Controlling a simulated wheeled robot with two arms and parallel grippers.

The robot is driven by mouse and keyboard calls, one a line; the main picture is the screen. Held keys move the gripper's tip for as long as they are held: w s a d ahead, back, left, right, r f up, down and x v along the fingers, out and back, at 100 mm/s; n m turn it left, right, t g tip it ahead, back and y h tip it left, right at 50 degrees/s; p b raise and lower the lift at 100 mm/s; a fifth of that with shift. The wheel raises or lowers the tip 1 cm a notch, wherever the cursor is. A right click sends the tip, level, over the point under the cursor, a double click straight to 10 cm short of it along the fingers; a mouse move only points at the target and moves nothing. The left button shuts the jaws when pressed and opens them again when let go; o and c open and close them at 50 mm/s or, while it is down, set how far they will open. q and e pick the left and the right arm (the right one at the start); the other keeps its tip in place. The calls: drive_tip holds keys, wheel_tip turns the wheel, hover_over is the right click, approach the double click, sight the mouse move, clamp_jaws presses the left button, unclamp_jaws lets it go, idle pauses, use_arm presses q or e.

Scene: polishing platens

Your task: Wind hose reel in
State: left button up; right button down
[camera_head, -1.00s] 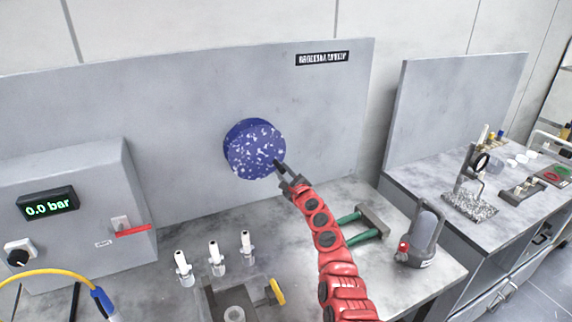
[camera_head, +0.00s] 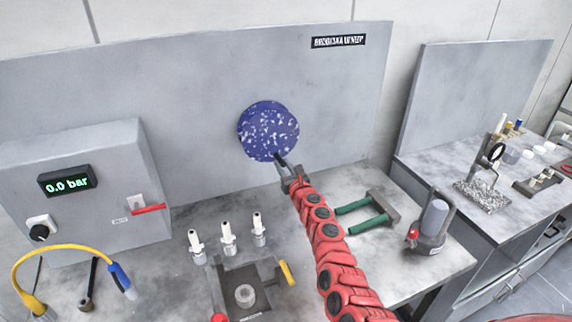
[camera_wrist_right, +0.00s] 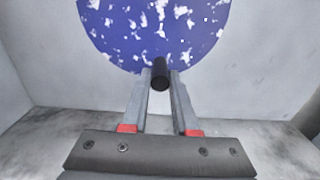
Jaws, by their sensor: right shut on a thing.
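The hose reel appears as a blue disc with white speckles (camera_head: 268,131) on the grey back panel. In the right wrist view the disc (camera_wrist_right: 150,30) fills the top of the picture, with a short black handle (camera_wrist_right: 160,74) at its lower edge. My right gripper (camera_head: 281,164) is at the disc's lower edge, its fingers (camera_wrist_right: 161,88) shut around the handle. The fingertips and handle are small and dark in the head view. No hose can be made out on the reel. My left gripper is not in view.
A grey box with a 0.0 bar display (camera_head: 67,181) and red lever (camera_head: 148,209) stands left. White nozzles (camera_head: 228,238), a fixture with a yellow handle (camera_head: 286,272), a green-handled tool (camera_head: 362,217) and a grey device (camera_head: 431,226) stand on the bench. A yellow hose (camera_head: 50,249) lies front left.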

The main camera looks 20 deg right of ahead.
drive_tip(key=shift+a, duration=0.15)
idle(0.4)
drive_tip(key=c, duration=0.7)
unclamp_jaws()
drive_tip(key=shift+s+p, duration=0.55)
drive_tip(key=shift+p, duration=0.05)
drive_tip(key=shift+s+d+p, duration=0.15)
drive_tip(key=shift+s+p, duration=0.9)
drive_tip(key=shift+s, duration=3.05)
drive_tip(key=shift+s+d+p, duration=0.15)
drive_tip(key=shift+s+p, duration=0.85)
drive_tip(key=shift+s, duration=3.05)
